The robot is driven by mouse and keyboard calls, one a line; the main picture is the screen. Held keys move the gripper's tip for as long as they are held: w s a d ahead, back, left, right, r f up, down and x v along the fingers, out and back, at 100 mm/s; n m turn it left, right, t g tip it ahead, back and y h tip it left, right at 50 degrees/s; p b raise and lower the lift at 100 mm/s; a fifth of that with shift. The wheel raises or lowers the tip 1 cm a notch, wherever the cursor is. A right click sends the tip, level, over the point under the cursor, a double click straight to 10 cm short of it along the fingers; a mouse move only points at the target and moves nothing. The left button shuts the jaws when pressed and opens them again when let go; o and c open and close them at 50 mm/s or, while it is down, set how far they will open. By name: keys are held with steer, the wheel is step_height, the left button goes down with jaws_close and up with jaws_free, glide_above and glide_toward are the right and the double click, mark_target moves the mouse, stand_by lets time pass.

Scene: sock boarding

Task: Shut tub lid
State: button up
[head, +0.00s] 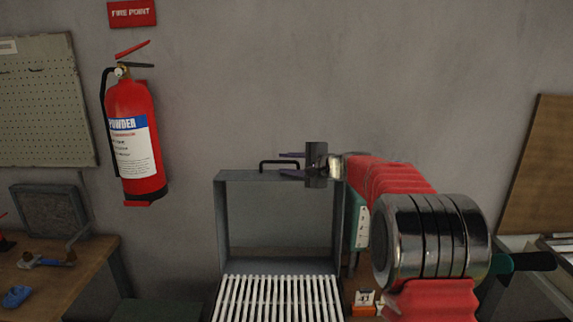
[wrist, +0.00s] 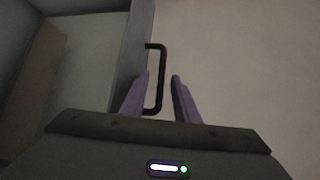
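The tub's grey lid (head: 279,176) stands raised and upright behind the row of white slats (head: 275,298) in the head view. A black bar handle (head: 266,162) sits on the lid's top edge. In the wrist view the lid (wrist: 135,50) fills the left, and the handle (wrist: 161,75) lies between the two fingers (wrist: 160,78). The fingers are apart, with gaps on both sides of the bar. The tub's body below the slats is out of view.
A red fire extinguisher (head: 135,140) hangs on the wall at left. A wooden bench (head: 75,280) with tools is at lower left. A small orange-and-white box (head: 364,304) is right of the slats. A brown board (head: 540,165) leans at far right. The wall above the lid is bare.

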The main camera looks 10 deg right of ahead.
steer(key=shift+w+a+f, duration=0.1)
steer(key=shift+w+a, duration=0.15)
steer(key=shift+w, duration=0.05)
steer(key=shift+c, duration=0.3)
jaws_close()
